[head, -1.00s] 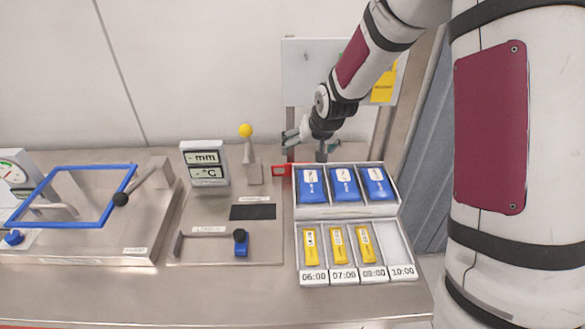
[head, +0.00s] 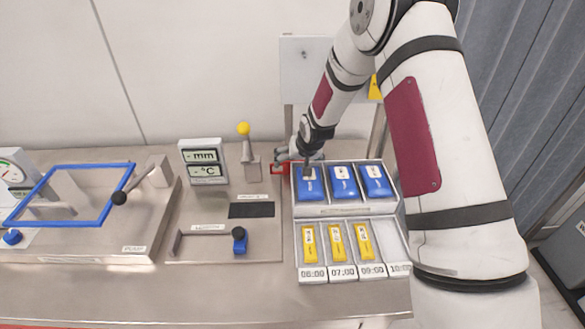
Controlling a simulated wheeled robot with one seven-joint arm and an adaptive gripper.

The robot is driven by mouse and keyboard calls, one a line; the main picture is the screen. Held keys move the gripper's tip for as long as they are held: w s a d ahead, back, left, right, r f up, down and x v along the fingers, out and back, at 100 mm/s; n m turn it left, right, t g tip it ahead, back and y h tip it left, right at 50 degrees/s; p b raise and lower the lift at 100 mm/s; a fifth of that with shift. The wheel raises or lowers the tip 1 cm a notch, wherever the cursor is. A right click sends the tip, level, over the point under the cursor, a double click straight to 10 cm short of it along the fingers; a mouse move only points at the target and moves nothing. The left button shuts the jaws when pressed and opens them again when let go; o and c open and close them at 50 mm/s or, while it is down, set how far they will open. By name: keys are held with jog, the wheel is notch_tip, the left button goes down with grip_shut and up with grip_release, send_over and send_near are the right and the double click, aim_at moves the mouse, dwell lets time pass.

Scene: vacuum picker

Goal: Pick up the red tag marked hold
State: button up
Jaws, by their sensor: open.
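A small red tag (head: 278,169) lies at the back of the steel bench, just left of the tray with blue packs. Its marking is too small to read here. My gripper (head: 290,157) is over the back left corner of that tray, close to the tag. One grey finger is just above and behind the tag, and part of the gripper overlaps the leftmost blue pack in the picture. My gripper is open and holds nothing that I can see. Whether a finger touches the tag cannot be told.
The tray (head: 345,210) holds blue packs (head: 345,183) at the back and yellow sticks (head: 337,243) in front. A yellow-knobbed lever (head: 244,130) and a display (head: 204,163) stand left of the tag. A blue frame (head: 48,169) is far left. A white panel (head: 303,68) stands behind.

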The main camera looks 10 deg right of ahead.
jog(key=shift+w+f, duration=0.2)
jog(key=shift+f, duration=0.1)
jog(key=shift+c, duration=0.2)
jog(key=c, duration=1)
jog(key=shift+c, duration=0.6)
jog(key=shift+s, duration=0.1)
jog(key=shift+s+a+r, duration=0.1)
jog(key=shift+r, duration=0.3)
notch_tip(320, 180, up, 10)
jog(key=b, duration=0.2)
jog(key=s+a, duration=0.2)
jog(key=s, duration=0.7)
jog(key=s+a, duration=0.1)
jog(key=s, duration=0.9)
jog(key=shift+a+r+b, duration=0.35)
jog(key=shift+a+b, duration=0.05)
jog(key=shift+b, duration=0.05)
